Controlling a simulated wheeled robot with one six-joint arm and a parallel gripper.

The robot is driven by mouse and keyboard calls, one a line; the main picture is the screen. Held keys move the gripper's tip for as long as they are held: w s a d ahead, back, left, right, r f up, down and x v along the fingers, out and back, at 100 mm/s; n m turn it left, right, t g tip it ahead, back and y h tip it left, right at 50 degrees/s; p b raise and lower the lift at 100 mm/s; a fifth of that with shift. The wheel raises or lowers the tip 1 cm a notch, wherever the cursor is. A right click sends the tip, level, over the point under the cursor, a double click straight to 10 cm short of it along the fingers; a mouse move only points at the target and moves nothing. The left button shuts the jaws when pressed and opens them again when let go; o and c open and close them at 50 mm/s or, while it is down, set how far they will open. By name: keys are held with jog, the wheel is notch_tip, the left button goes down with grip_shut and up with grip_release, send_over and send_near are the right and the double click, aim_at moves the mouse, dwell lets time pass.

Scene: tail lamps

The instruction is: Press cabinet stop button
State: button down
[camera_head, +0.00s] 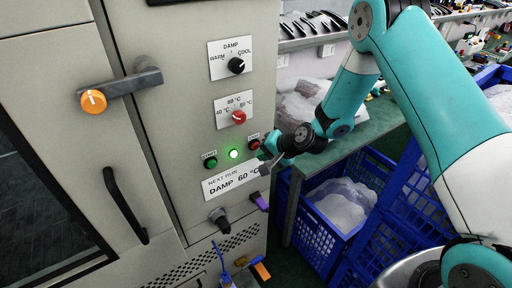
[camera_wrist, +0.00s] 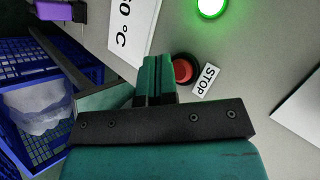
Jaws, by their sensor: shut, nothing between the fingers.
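The red stop button (camera_head: 254,144) sits on the cabinet's light control panel, to the right of a glowing green lamp (camera_head: 234,154). In the wrist view the red button (camera_wrist: 183,71) has a dark collar and a white STOP label (camera_wrist: 206,80) beside it. My gripper (camera_head: 266,153) is shut and empty, close to the panel beside the button. In the wrist view its teal fingers (camera_wrist: 157,68) overlap the collar's left edge, and most of the red cap shows. I cannot tell whether the fingertips touch the button or panel.
A green start button (camera_head: 210,162) and a DAMP 60 °C plate (camera_head: 232,181) are nearby. Two selector knobs sit above: black (camera_head: 236,65) and red (camera_head: 239,117). A door handle (camera_head: 120,88) protrudes at left. Blue crates (camera_head: 318,240) stand at right below a green bench (camera_head: 368,124).

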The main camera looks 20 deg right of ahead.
jog(key=shift+w, duration=0.1)
jog(key=shift+w+a, duration=0.15)
jog(key=shift+w, duration=0.2)
jog(key=shift+w+a, duration=0.1)
jog(key=shift+w, duration=0.35)
dwell(0.7)
jog(key=shift+s, duration=0.1)
jog(key=shift+s+d+b, duration=0.25)
jog(key=shift+s+b, duration=0.05)
jog(key=shift+s, duration=0.45)
jog(key=s, duration=0.1)
jog(key=s+d, duration=0.1)
jog(key=s, duration=0.1)
jog(key=s+b, duration=0.1)
jog(key=shift+s+d, duration=0.3)
jog(key=shift+s, duration=0.1)
dwell(1.6)
